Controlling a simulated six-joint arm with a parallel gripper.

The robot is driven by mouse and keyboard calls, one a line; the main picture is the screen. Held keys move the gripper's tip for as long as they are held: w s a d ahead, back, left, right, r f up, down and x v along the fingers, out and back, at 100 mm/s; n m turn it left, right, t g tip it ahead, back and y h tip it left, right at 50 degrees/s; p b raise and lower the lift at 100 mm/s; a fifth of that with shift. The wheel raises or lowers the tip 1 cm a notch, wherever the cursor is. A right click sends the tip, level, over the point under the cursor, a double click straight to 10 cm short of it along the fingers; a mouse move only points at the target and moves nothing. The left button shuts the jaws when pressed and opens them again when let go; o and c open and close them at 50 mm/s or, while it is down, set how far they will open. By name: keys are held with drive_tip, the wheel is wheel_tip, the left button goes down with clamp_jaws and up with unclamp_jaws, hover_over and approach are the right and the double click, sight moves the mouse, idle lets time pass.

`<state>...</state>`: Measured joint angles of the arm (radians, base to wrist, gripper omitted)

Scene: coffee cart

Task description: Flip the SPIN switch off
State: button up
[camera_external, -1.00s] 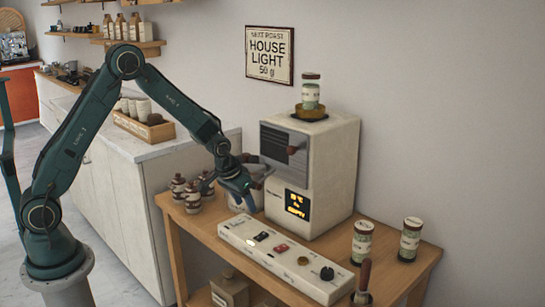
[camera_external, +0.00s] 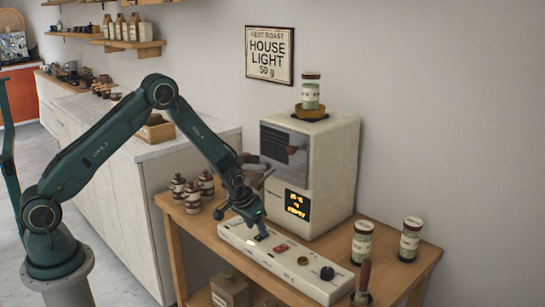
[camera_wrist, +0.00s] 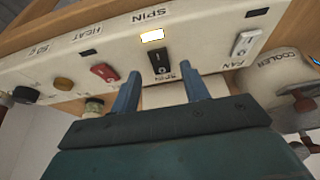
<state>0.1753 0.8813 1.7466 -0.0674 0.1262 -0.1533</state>
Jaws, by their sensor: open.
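The SPIN switch (camera_wrist: 160,62) is a black rocker on the white control panel (camera_wrist: 60,62), below a lit yellow-white lamp (camera_wrist: 152,35) and the SPIN label. In the wrist view my gripper (camera_wrist: 159,70) is open, with one blue finger on each side of the switch's lower end. I cannot tell whether the fingers touch the panel. In the external view my gripper (camera_external: 259,229) is low over the left half of the panel (camera_external: 315,285) and largely hides the switch.
The red HEAT switch (camera_wrist: 103,72) is left of SPIN and the white FAN switch (camera_wrist: 245,42) is right, in the wrist view. The roaster (camera_external: 330,170) stands behind the panel. Jars (camera_external: 362,242) stand right, and small bottles (camera_external: 192,198) left.

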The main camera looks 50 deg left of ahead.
drive_tip(key=shift+x, duration=1.25)
